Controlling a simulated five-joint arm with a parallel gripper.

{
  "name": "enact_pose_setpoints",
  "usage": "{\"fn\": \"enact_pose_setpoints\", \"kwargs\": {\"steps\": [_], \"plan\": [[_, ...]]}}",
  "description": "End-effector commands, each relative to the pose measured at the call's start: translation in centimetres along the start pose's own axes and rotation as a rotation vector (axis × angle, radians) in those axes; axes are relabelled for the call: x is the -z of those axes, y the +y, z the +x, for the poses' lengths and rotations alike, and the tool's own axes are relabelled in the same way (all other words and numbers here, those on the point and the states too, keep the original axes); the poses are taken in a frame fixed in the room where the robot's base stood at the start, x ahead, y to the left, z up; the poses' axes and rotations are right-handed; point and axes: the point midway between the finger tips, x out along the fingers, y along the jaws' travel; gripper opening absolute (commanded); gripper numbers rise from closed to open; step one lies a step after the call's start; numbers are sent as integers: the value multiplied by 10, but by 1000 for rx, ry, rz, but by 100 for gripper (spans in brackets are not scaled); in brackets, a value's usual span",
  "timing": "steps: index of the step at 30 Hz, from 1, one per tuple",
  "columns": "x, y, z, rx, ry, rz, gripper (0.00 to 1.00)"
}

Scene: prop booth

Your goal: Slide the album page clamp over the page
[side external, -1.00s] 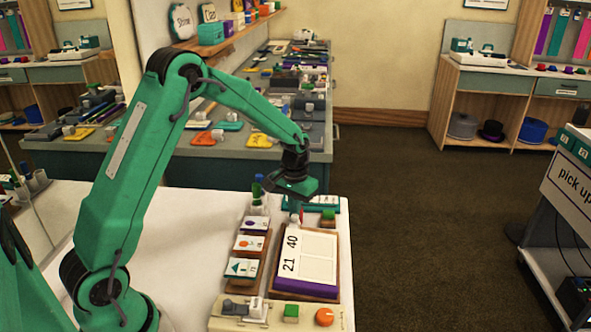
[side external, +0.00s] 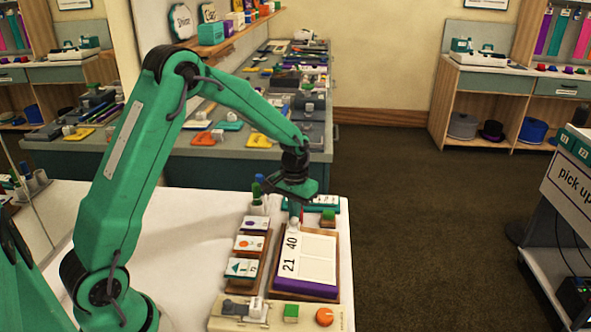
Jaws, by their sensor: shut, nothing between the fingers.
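The album page (side external: 318,246) is a white sheet with empty frames and the numbers 21 and 40. It lies on a purple and wood album (side external: 303,289) on the white table. My gripper (side external: 295,213) points down above the far left corner of the page. Its fingers are shut with nothing seen between them. A small pale knob (side external: 294,224) shows just under the fingertips; I cannot tell whether they touch it. I cannot clearly pick out the page clamp; it may be this piece, partly hidden by my gripper.
A wooden rack of small picture cards (side external: 246,243) stands left of the album. Bottles (side external: 257,196) and a teal strip (side external: 308,203) stand behind.

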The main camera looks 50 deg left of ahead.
Motion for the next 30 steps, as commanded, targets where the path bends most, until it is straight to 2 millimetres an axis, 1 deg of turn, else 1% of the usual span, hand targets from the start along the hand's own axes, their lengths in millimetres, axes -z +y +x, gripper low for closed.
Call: {"fn": "enact_pose_setpoints", "kwargs": {"steps": [10, 30], "plan": [[0, 0, -4, 0, 1, 0, 0], [1, -1, -31, 0, 1, 0, 0]]}}
